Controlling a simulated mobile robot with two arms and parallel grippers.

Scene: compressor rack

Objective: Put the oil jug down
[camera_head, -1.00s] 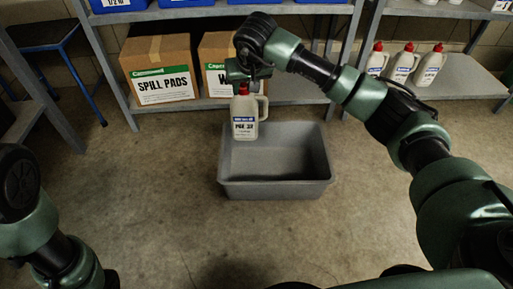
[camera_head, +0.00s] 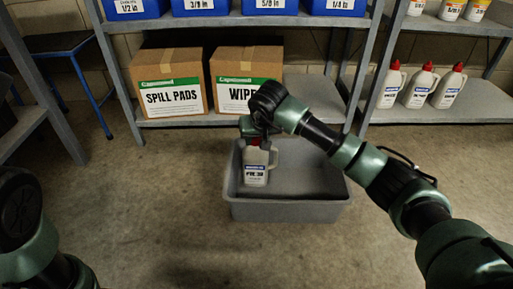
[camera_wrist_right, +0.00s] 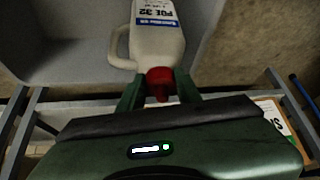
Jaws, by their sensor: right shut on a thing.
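The oil jug (camera_head: 256,167) is a pale bottle with a red cap, a side handle and a blue-and-white label. It is upright inside the left part of the grey tub (camera_head: 290,210). My right gripper (camera_head: 256,140) is shut on the jug at its red cap and neck, coming from above. In the right wrist view the jug (camera_wrist_right: 158,45) hangs from the two fingers (camera_wrist_right: 160,88), with the cap between them. Whether the jug's base touches the tub floor is hidden by the tub's front wall. My left gripper is out of view; only part of my left arm shows.
Behind the tub, a shelf holds a spill pads box (camera_head: 172,85) and a wipes box (camera_head: 240,80). Several similar red-capped jugs (camera_head: 420,88) stand on the right shelf. A blue stool (camera_head: 85,70) is at the left. The right part of the tub is empty.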

